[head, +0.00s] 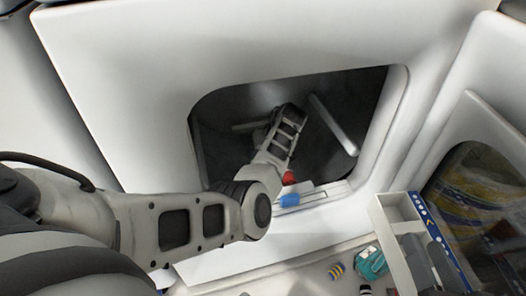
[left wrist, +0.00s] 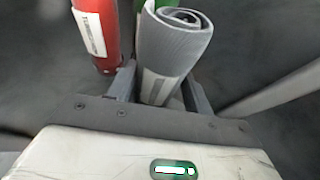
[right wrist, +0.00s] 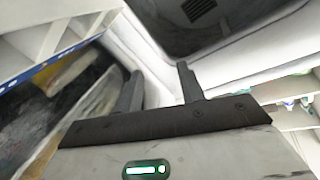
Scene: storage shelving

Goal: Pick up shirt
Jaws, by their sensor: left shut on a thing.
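A grey rolled cloth (left wrist: 172,58), which looks like the shirt, stands between the fingers of my left gripper (left wrist: 160,88) in the left wrist view. The gripper is shut on it, near the roll's lower part, where a pale label shows. In the head view my left arm reaches into the dark opening, and the grey roll cannot be made out there. My right gripper (right wrist: 160,88) is open and empty in the right wrist view, its fingers apart in front of a white wall. I cannot clearly pick it out in the head view.
A red roll (left wrist: 97,35) and a green roll (left wrist: 168,5) stand close by the grey one. Pale bars (head: 333,125) cross the dark opening. A blue object (head: 290,200) lies at its lower edge. A white divided box (head: 385,215) and a teal item (head: 371,262) are lower right.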

